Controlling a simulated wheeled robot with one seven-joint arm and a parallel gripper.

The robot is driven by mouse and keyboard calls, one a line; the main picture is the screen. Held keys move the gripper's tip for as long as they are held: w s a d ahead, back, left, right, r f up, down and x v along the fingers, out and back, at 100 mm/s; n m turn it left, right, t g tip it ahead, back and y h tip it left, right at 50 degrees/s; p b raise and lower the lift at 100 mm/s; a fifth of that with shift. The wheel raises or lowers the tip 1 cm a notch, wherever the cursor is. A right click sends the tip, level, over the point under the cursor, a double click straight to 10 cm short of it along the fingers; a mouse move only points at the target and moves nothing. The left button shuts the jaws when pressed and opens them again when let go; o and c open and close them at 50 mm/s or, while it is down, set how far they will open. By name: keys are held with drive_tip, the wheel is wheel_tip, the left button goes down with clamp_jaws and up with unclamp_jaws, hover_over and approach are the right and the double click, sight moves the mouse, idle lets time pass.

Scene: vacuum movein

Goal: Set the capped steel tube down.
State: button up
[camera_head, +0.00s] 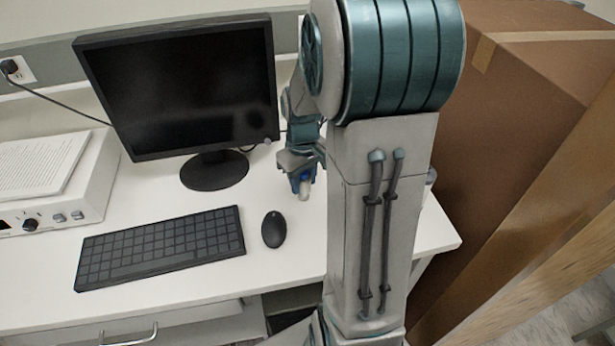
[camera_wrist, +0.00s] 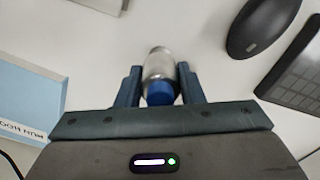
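The steel tube (camera_wrist: 160,64) has a blue cap (camera_wrist: 160,93) and sits between the two fingers of my gripper (camera_wrist: 161,76) in the wrist view. The fingers press against it from both sides, with the blue cap towards the palm. In the head view my gripper (camera_head: 301,174) is over the white desk (camera_head: 285,292), right of the monitor stand, and the pale tube (camera_head: 304,191) shows below it. I cannot tell whether the tube's far end touches the desk.
A black mouse (camera_head: 273,229) and keyboard (camera_head: 160,248) lie nearby on the desk. A monitor (camera_head: 182,88) stands behind. A blue-and-white box (camera_wrist: 30,92) shows left in the wrist view. A large cardboard box (camera_head: 500,130) stands right of the desk. Desk around the tube is clear.

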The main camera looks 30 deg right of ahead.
drive_tip(key=o, duration=0.3)
drive_tip(key=shift+o, duration=0.2)
wheel_tip(320, 180, up, 12)
drive_tip(key=shift+r, duration=0.1)
drive_tip(key=s+a+f+m+t, duration=0.1)
drive_tip(key=s+a+m+t, duration=0.1)
drive_tip(key=s+a, duration=0.9)
drive_tip(key=shift+s+f+t, duration=0.25)
drive_tip(key=shift+s+t, duration=0.45)
drive_tip(key=shift+s, duration=0.2)
